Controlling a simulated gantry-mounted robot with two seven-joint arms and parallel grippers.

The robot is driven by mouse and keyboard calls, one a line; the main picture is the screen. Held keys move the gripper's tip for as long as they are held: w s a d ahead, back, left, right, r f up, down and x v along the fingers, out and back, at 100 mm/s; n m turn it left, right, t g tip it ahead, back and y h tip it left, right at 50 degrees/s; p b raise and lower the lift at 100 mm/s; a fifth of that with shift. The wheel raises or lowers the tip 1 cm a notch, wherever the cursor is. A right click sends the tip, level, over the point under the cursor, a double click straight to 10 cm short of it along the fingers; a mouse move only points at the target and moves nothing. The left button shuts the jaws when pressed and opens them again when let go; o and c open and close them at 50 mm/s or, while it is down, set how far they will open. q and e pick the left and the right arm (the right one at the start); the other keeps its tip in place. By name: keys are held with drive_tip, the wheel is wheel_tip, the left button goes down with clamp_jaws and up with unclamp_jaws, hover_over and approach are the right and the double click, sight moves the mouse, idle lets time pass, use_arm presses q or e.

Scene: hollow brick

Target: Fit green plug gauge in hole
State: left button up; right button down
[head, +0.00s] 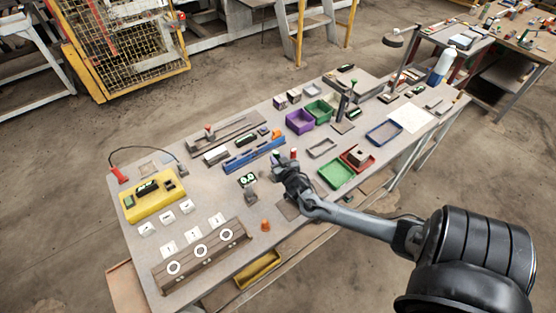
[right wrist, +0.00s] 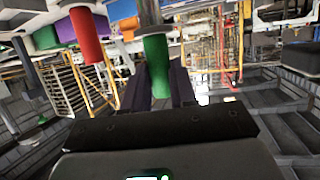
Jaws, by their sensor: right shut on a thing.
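The green plug gauge (right wrist: 157,66) stands between the two dark fingers of my right gripper (right wrist: 158,88) in the right wrist view, with a grey metal shaft at its upper end in the picture. In the head view, my right gripper (head: 285,166) is over the middle of the bench, and a small green end (head: 275,154) shows beside it. A red cylinder (right wrist: 87,36), apart from the fingers, also shows in the head view (head: 293,153). A small pale brick with a dark opening (head: 358,154) sits at the red tray. I cannot tell which hole fits the gauge. My left gripper is out of view.
A green tray (head: 337,174) and a red tray (head: 368,164) lie right of my gripper. A blue rail (head: 253,155) lies behind it. A brown block with white rings (head: 240,233) and a yellow case (head: 152,207) are at the left. An orange cone (head: 265,225) stands near the front edge.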

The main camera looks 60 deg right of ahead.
drive_tip(key=shift+f+b, duration=0.45)
drive_tip(key=shift+f, duration=0.15)
idle(0.3)
drive_tip(key=shift+f+b, duration=0.4)
drive_tip(key=shift+f, duration=0.3)
drive_tip(key=shift+f+b, duration=0.4)
drive_tip(key=shift+f, duration=0.2)
drive_tip(key=shift+f+b, duration=0.3)
drive_tip(key=shift+f, duration=0.15)
drive_tip(key=c, duration=0.8)
unclamp_jaws()
drive_tip(key=shift+v, duration=5.4)
